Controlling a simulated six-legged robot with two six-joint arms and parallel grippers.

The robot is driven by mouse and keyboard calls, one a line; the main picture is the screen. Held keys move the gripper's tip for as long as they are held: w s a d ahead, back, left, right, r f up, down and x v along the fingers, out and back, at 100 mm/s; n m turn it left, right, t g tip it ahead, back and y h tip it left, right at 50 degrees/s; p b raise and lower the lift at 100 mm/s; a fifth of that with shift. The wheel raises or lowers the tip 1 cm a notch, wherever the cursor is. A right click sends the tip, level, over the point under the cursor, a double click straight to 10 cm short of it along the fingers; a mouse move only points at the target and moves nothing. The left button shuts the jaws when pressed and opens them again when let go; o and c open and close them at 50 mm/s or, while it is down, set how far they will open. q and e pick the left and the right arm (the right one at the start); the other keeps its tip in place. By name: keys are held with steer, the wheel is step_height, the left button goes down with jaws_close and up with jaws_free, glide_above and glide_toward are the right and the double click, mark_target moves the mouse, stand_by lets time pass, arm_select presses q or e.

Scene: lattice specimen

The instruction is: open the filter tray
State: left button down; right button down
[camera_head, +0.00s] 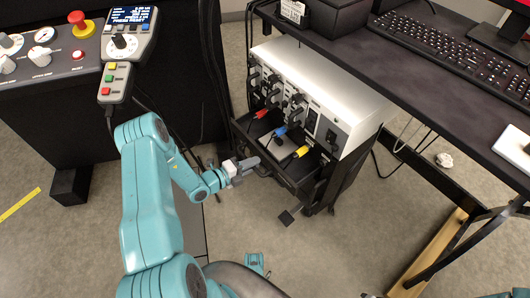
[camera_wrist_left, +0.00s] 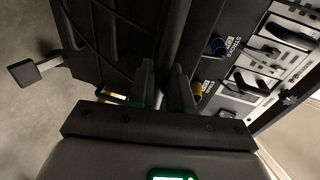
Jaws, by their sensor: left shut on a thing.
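The filter tray appears to be the black drawer-like unit (camera_head: 318,172) under the white instrument box (camera_head: 335,92). Its dark front faces my left arm. My left gripper (camera_head: 246,166) is at the left part of this front, with its fingers shut on a dark bar that looks like the handle. In the left wrist view the two fingers (camera_wrist_left: 166,88) stand on either side of a dark bar (camera_wrist_left: 182,35). The exact grip contact is hard to make out.
Red, blue and yellow plugs (camera_head: 300,151) sit at the instrument's front, above the tray. A black square pedal-like piece (camera_head: 289,217) sticks out low in front. A desk with a keyboard (camera_head: 450,52) is at right. A control panel (camera_head: 45,55) is at left.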

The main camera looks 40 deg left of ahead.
arm_select(q)
steer(key=f+v, duration=0.1)
steer(key=v, duration=0.5)
steer(key=shift+s+p, duration=0.3)
steer(key=shift+p, duration=0.15)
steer(key=c, duration=1.2)
jaws_free()
steer(key=shift+d, duration=0.1)
steer(key=shift+f, duration=0.1)
steer(key=p+v, duration=0.3)
steer(key=v, duration=1.3)
steer(key=shift+s, duration=0.2)
